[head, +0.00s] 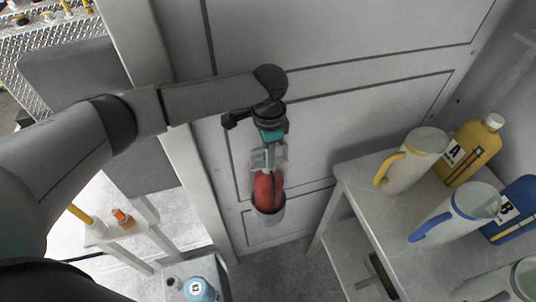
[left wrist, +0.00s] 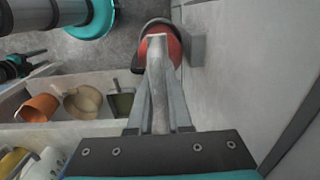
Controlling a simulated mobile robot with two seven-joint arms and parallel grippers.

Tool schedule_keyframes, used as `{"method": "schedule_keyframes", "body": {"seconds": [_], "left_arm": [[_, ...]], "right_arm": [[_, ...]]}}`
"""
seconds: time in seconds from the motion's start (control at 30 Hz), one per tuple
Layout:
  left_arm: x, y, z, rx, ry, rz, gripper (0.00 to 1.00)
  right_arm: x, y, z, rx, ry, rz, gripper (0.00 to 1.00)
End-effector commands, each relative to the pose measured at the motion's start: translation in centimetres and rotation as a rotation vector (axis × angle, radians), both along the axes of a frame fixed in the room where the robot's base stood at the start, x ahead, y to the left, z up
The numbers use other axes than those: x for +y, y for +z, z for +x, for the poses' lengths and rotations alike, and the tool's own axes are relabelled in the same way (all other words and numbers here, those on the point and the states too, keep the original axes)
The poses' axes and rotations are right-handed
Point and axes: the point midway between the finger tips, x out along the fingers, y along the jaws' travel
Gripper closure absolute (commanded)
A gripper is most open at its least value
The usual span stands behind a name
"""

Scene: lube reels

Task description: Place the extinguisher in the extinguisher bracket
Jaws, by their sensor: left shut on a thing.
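The red extinguisher (head: 268,190) hangs upright in front of the pale wall panel in the head view. My left gripper (head: 267,160) reaches down from above and is shut on its top. A grey cup-like holder, apparently the extinguisher bracket (head: 269,215), surrounds the extinguisher's lower end in the head view; I cannot tell how deep it sits. In the left wrist view the red top of the extinguisher (left wrist: 174,48) shows beyond my left fingers (left wrist: 157,55), close to the wall. The fingers hide much of it. My right gripper is not in view.
A grey shelf table (head: 352,185) stands to the right with a yellow-handled jug (head: 415,160), a blue-handled jug (head: 460,212), a yellow bottle (head: 474,150) and a blue bottle (head: 518,208).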

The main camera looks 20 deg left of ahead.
Motion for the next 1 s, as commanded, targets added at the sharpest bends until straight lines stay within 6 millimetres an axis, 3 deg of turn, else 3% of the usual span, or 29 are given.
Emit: {"method": "schedule_keyframes", "body": {"seconds": [0.37,0.4,0.67,1.0], "left_arm": [[-0.11,0.16,0.25,-0.007,0.000,-0.004,1.00],[-0.02,-0.19,0.02,0.000,0.000,0.000,0.82],[-0.04,-0.19,0.01,-0.001,0.000,-0.001,0.53],[-0.06,0.44,0.07,-0.002,-0.001,-0.001,0.53]], "right_arm": [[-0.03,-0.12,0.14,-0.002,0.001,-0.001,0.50],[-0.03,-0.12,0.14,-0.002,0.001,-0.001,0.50],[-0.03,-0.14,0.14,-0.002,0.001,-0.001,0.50],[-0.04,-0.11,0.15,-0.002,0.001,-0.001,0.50]]}}
